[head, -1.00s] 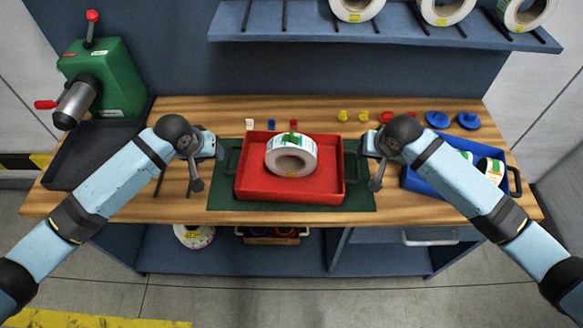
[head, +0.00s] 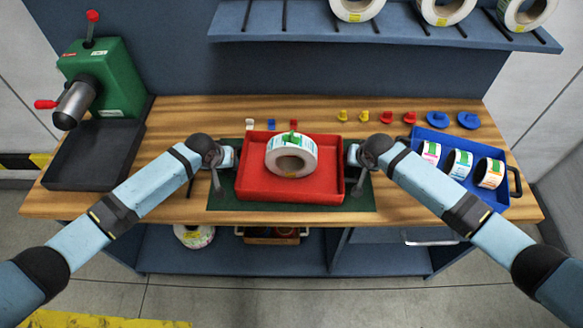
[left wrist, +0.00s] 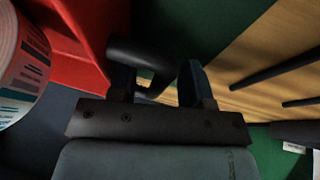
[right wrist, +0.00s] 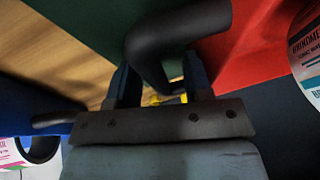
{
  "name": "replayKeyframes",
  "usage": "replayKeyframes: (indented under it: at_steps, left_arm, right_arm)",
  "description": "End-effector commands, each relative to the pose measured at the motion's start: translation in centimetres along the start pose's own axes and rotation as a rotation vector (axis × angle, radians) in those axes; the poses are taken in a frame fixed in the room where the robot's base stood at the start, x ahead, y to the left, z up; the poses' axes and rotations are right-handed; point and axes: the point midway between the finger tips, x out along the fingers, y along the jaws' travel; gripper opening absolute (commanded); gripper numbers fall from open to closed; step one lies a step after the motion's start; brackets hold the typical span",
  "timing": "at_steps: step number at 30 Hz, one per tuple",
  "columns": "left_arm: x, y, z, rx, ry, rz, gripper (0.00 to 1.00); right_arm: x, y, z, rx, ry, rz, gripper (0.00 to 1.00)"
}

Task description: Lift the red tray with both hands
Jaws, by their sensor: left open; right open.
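The red tray (head: 290,193) lies on a dark green mat (head: 222,203) on the wooden bench, with a white label roll (head: 291,155) standing in it. My left gripper (head: 230,157) is at the tray's left side. In the left wrist view its open fingers (left wrist: 160,85) sit either side of the black left handle (left wrist: 150,58). My right gripper (head: 354,157) is at the tray's right side. In the right wrist view its open fingers (right wrist: 158,88) straddle the black right handle (right wrist: 175,32). I cannot tell whether the fingers touch the handles.
A blue tray (head: 490,201) with label rolls stands close on the right. A green machine (head: 105,80) and black tray (head: 92,155) stand at the left. Small coloured parts (head: 385,117) line the back. A shelf (head: 300,25) with rolls hangs above.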

Motion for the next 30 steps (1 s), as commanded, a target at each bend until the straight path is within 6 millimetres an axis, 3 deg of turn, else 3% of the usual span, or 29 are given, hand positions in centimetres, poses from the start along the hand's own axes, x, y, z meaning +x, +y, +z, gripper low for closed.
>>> replayKeyframes:
  at_steps: [2,7,8,20,30]
  left_arm:
    - [0.0,0.0,0.0,0.0,0.0,0.0,0.41]
    - [0.0,0.0,0.0,0.0,0.0,0.0,0.02]
    - [0.0,0.0,0.0,0.0,0.0,0.0,0.0]
    - [-0.3,0.1,-0.2,0.0,0.001,0.001,0.0]
    - [-2.6,0.5,-1.1,0.0,0.001,0.001,0.0]
  right_arm:
    - [0.0,0.0,0.0,0.0,0.0,0.0,0.41]
    - [0.0,0.0,0.0,0.0,0.0,0.0,0.02]
    - [0.0,0.0,0.0,0.0,0.0,0.0,0.0]
    - [-0.3,0.0,-0.2,0.001,0.002,-0.001,0.0]
    - [-2.6,-0.5,-1.1,0.001,0.002,0.0,0.0]
